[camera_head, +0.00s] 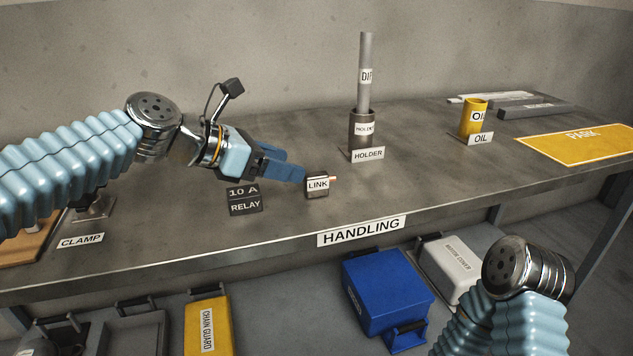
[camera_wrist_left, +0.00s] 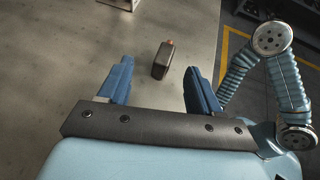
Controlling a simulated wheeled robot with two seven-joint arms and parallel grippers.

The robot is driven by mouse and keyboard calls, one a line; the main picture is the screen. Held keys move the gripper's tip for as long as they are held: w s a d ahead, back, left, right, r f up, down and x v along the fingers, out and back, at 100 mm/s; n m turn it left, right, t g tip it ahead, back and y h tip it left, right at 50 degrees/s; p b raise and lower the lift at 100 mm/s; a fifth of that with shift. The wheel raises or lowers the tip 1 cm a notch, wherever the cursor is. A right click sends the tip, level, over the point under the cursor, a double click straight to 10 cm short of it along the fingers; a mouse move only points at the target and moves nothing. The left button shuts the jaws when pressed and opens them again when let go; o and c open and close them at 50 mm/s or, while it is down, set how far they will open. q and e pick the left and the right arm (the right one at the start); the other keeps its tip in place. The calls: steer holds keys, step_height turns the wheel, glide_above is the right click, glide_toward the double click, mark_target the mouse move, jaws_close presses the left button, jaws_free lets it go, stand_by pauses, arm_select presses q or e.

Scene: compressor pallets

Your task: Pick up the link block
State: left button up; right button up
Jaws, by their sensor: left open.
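The link block (camera_head: 317,188) is a small dark block with a white LINK label and a copper-coloured tip. It stands on the grey handling table near the front edge. My left gripper (camera_head: 286,165) is open and empty, with blue fingers pointing toward the block from the left. In the left wrist view the link block (camera_wrist_left: 162,60) lies ahead of the fingertips and between their lines, apart from both. The left gripper (camera_wrist_left: 160,82) shows its two fingers wide apart there. My right arm shows at the lower right in the head view, but its gripper is out of frame.
The holder (camera_head: 362,135) with an upright rod is behind to the right. The oil can (camera_head: 473,118) and yellow park mat (camera_head: 580,146) are farther right. Table between is clear.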

mark_target(318, 173)
arm_select(q)
steer(key=x, duration=0.8)
steer(key=shift+s+d+r, duration=0.1)
steer(key=shift+s+d, duration=0.2)
jaws_close()
